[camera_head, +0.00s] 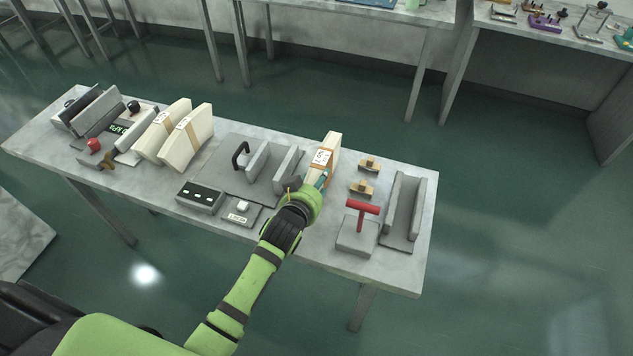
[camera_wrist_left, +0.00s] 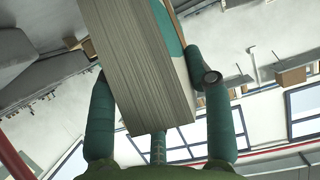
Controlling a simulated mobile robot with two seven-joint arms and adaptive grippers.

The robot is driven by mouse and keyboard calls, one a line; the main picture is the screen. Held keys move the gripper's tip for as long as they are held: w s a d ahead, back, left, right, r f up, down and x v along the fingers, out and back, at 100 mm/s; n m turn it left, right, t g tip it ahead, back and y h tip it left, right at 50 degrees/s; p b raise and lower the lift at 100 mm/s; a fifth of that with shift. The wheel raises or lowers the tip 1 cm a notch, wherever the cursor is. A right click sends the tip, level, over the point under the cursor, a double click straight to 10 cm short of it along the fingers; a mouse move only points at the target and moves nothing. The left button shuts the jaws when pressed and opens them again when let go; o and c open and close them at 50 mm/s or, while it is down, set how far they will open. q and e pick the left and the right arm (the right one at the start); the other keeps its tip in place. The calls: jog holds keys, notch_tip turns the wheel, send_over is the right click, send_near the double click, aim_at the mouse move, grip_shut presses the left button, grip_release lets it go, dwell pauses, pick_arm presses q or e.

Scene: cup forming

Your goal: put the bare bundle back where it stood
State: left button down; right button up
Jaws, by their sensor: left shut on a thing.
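A cream bundle (camera_head: 328,150) of stacked sheets stands upright right of centre on the bench, with a white and orange label on its face. My left gripper (camera_head: 310,188) is shut on this bundle from the near side. In the left wrist view the bundle (camera_wrist_left: 140,70) shows its layered sheet edges between my dark green fingers. I cannot tell whether its lower edge touches the bench. Two more cream bundles with brown bands stand at the left, a nearer one (camera_head: 187,143) and one behind it (camera_head: 160,128). My right gripper is not in view.
A grey plate with upright walls and a black handle (camera_head: 240,155) lies left of the held bundle. To its right are small brown-topped blocks (camera_head: 362,187), a red-handled press (camera_head: 360,208) and a grey channel (camera_head: 403,210). A black-topped box (camera_head: 200,197) sits at the front.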

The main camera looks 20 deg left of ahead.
pick_arm(q)
jog(key=shift+r, duration=0.1)
jog(key=c, duration=0.5)
grip_release()
jog(key=shift+f, duration=0.2)
jog(key=shift+c, duration=0.2)
jog(key=shift+r, duration=0.2)
jog(key=shift+s, duration=0.3)
jog(key=v, duration=1.1)
jog(key=shift+s+b, duration=0.2)
jog(key=shift+b, duration=0.25)
jog(key=shift+r, duration=0.15)
